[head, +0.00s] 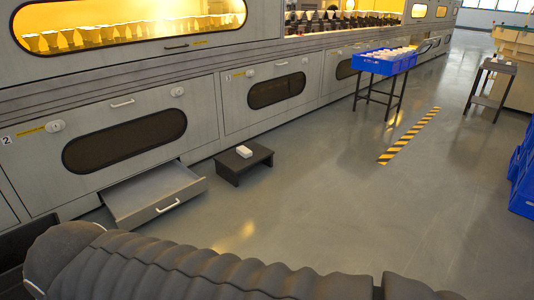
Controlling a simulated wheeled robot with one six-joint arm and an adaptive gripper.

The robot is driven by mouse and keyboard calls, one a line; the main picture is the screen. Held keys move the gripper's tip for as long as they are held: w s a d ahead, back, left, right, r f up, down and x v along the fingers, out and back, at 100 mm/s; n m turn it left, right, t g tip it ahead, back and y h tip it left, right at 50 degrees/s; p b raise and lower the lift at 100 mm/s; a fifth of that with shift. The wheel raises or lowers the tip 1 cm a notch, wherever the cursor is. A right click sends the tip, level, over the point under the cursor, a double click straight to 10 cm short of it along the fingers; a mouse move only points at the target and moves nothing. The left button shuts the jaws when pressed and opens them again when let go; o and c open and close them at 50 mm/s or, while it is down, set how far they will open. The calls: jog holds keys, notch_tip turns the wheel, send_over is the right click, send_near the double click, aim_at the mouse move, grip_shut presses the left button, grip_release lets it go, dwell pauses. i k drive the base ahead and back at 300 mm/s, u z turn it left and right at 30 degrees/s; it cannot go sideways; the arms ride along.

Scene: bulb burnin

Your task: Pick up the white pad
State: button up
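A small white pad (244,151) lies on top of a low dark step stool (259,159) on the floor, left of the picture's middle. The pad looks like a small rounded block and nothing covers it. The stool stands close in front of the grey machine. My own ribbed dark arm crosses the bottom of the head view, nearer than the stool and apart from it. My gripper does not show in this view.
An open grey drawer (152,191) juts out left of the stool. The grey machine (205,110) runs along the left. A blue tray (385,63) sits on a dark stand farther back. Blue crates (523,185) are at right. The middle floor (330,210) is clear.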

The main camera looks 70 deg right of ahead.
aim_at(243, 151)
jog(key=z, duration=2.15)
